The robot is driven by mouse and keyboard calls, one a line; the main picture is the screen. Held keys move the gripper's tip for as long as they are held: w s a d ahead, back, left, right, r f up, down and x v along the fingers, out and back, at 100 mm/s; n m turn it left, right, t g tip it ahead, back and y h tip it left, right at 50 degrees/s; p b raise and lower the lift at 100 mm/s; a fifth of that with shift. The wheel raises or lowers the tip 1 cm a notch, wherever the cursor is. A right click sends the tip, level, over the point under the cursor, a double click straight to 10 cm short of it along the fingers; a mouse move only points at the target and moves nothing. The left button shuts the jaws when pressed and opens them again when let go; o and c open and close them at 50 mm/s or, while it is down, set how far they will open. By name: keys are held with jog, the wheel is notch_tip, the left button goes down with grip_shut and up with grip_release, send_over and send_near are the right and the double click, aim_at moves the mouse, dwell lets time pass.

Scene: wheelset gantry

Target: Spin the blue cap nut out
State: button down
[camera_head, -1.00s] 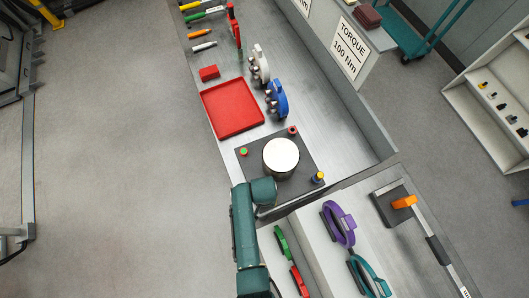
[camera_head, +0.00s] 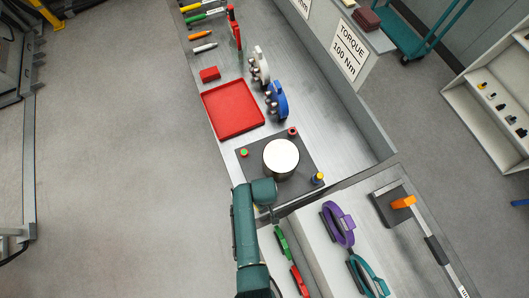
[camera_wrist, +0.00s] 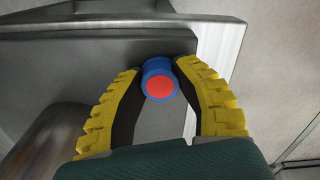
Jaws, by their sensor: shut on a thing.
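The blue cap nut (camera_wrist: 158,80), with a red round end face, shows in the wrist view between the two yellow-padded fingers of my gripper (camera_wrist: 161,72). The fingertips close on it from both sides, and my gripper is shut on it. In the head view my gripper (camera_head: 264,207) is at the near corner of a dark grey plate (camera_head: 262,170), where my arm hides the held nut. Another fastener, yellow and blue (camera_head: 318,178), stands at the plate's right corner.
A pale-topped cylinder (camera_head: 281,156) stands on the plate. A green-and-red fastener (camera_head: 243,152) and a red one (camera_head: 292,131) stand at other corners. A red tray (camera_head: 233,108) lies beyond the plate. Purple (camera_head: 338,224) and teal (camera_head: 368,276) tools lie at the near right.

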jog(key=shift+s+f+n, duration=0.25)
jog(key=shift+n, duration=0.25)
jog(key=c, duration=0.7)
grip_release()
jog(key=shift+r, duration=0.1)
jog(key=shift+w, duration=0.15)
jog(key=shift+r, duration=0.15)
jog(key=shift+w+r, duration=0.1)
jog(key=shift+r, duration=0.3)
notch_tip(320, 180, up, 11)
